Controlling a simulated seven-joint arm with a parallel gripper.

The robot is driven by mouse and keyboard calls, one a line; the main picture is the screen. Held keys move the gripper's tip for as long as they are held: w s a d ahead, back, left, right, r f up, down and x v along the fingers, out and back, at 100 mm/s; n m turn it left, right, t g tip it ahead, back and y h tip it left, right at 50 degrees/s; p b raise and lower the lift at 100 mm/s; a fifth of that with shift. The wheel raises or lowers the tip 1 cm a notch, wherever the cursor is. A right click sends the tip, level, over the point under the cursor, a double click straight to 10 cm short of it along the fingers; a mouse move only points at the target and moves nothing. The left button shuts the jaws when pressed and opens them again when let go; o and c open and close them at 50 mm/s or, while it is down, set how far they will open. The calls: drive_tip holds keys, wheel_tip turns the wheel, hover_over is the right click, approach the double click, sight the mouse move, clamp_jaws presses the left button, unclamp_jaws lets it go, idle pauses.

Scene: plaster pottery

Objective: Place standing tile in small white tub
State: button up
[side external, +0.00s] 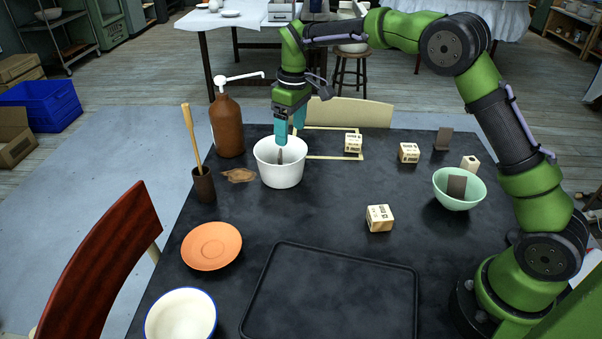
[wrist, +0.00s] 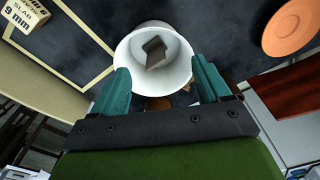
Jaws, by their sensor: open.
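The small white tub (side external: 281,178) stands on the dark table at the back left, and it also shows in the wrist view (wrist: 132,70). A grey-brown tile (wrist: 153,52) is inside the tub, leaning rather than flat. Its edge shows just inside the rim in the side view (side external: 280,157). My gripper (side external: 290,140), with teal fingers, points down over the tub's rim. In the wrist view its fingers (wrist: 164,82) are spread apart with nothing between them. A similar dark tile (side external: 443,139) stands upright at the table's back right, and another dark tile (side external: 457,187) is in the green bowl.
A brown pump bottle (side external: 228,125) and a pot with a wooden stick (side external: 203,186) stand left of the tub. Wooden blocks (side external: 380,218) and the green bowl (side external: 459,201) are to the right. An orange saucer (side external: 211,245) and black tray (side external: 333,295) lie in front.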

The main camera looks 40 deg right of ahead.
drive_tip(key=s+r+m+t, duration=0.2)
drive_tip(key=s+r, duration=0.1)
drive_tip(key=s, duration=0.7)
drive_tip(key=s+r+m+t+y, duration=0.1)
drive_tip(key=s+r+m+t, duration=0.1)
drive_tip(key=s, duration=0.8)
drive_tip(key=s+r+m+t, duration=0.2)
drive_tip(key=s+r+m, duration=0.2)
drive_tip(key=s, duration=0.5)
drive_tip(key=shift+s+d+r+t+y, duration=0.3)
drive_tip(key=shift+s+r, duration=0.1)
drive_tip(key=shift+r, duration=0.05)
